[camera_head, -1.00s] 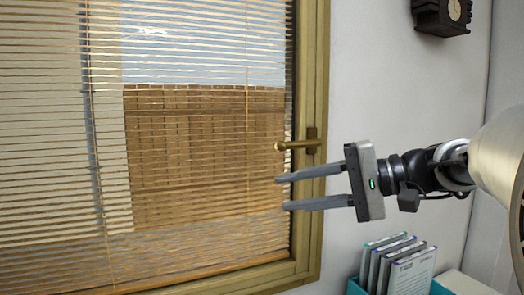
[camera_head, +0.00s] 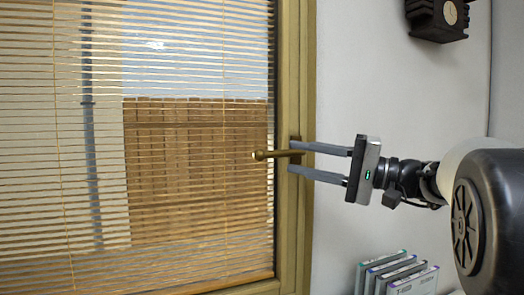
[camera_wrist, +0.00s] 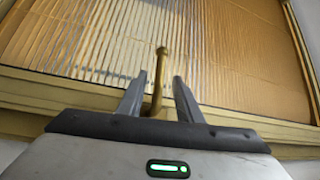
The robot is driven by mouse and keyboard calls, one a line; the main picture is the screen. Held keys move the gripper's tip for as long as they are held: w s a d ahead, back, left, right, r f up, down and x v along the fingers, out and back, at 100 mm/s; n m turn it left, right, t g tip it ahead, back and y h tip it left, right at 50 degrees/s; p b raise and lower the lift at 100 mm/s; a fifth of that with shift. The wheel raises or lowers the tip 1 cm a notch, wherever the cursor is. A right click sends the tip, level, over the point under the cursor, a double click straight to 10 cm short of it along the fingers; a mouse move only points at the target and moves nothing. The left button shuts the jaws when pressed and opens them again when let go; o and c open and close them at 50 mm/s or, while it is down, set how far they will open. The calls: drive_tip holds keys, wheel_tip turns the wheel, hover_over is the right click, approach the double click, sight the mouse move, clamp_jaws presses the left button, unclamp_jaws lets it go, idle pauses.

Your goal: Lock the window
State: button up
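The window (camera_head: 296,80) has a tan wooden frame, with blinds over the glass. Its brass handle (camera_head: 272,155) sits on the right side of the frame, the lever lying level and pointing left. My gripper (camera_head: 291,158) is open at the handle's pivot end, its two grey fingers pointing left. In the wrist view the handle (camera_wrist: 161,66) runs up between the two open fingers (camera_wrist: 160,80), with a gap visible on both sides. The fingers partly overlap the handle's mount in the head view. I cannot tell whether they touch it.
Blinds (camera_head: 190,70) cover the glass close behind the handle. A dark wall clock (camera_head: 437,18) hangs at upper right. Several upright cases (camera_head: 400,275) stand below my gripper. The white wall (camera_head: 360,70) between clock and window is bare.

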sight(262, 151)
drive_tip(key=x, duration=0.9)
drive_tip(key=shift+w+a+p, duration=0.15)
drive_tip(key=shift+a+p, duration=0.1)
drive_tip(key=shift+p, duration=0.1)
drive_tip(key=shift+c, duration=0.5)
clamp_jaws()
